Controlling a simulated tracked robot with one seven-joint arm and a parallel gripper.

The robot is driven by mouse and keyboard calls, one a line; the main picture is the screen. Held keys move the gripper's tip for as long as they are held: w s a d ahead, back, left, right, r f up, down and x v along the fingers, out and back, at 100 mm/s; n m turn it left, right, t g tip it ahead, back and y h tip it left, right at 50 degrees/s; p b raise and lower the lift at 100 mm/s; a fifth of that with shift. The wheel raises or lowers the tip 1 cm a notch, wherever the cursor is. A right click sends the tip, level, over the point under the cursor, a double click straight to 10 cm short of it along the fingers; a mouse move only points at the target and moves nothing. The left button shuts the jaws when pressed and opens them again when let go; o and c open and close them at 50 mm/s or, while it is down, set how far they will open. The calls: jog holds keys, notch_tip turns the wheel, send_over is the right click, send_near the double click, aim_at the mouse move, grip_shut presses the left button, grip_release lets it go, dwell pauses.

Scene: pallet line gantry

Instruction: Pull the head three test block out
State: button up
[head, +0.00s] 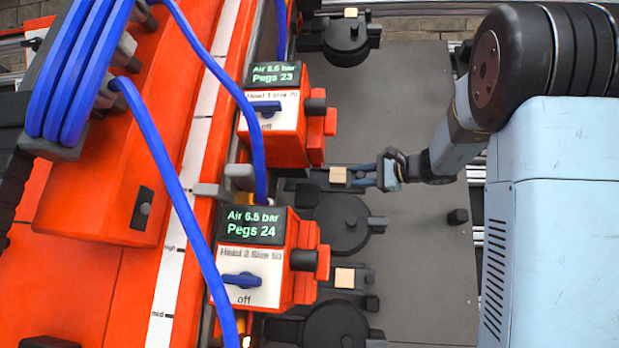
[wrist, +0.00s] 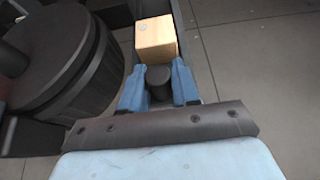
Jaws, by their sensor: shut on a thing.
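In the head view my gripper (head: 366,179) reaches left from the arm to the slide in the row of the upper panel (head: 275,108), whose label I read as head 3, though it is blurred. A pale wooden test block (head: 338,174) sits on this slide, just left of my fingertips. In the wrist view the blue fingers (wrist: 158,84) are shut on a short dark knob (wrist: 157,76). The wooden block (wrist: 155,42) lies just beyond the knob, in a dark channel. Whether the fingertips touch the block cannot be told.
The head 2 panel (head: 245,270) stands below, with its own wooden block (head: 344,277). Another block (head: 350,12) is at the top. A dark round drum (wrist: 60,60) is close left of the fingers. Blue hoses (head: 165,160) cross the left. The grey plate (head: 420,100) has free room right of the slides.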

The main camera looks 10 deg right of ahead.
jog(key=shift+s+d+f, duration=0.15)
jog(key=shift+s+d, duration=0.15)
jog(key=shift+d, duration=0.5)
jog(key=shift+s+d+f, duration=0.1)
jog(key=shift+s+d, duration=0.15)
jog(key=shift+d, duration=0.55)
jog(key=o, duration=0.6)
jog(key=shift+r, duration=0.15)
jog(key=shift+o, duration=0.2)
jog(key=shift+d+r, duration=0.1)
jog(key=v, duration=0.8)
jog(key=shift+s+d, duration=0.3)
jog(key=s+d+r, duration=0.3)
jog(key=s+r, duration=0.1)
jog(key=s, duration=0.4)
jog(key=shift+s+d, duration=0.25)
jog(key=shift+s, duration=0.05)
dwell(0.7)
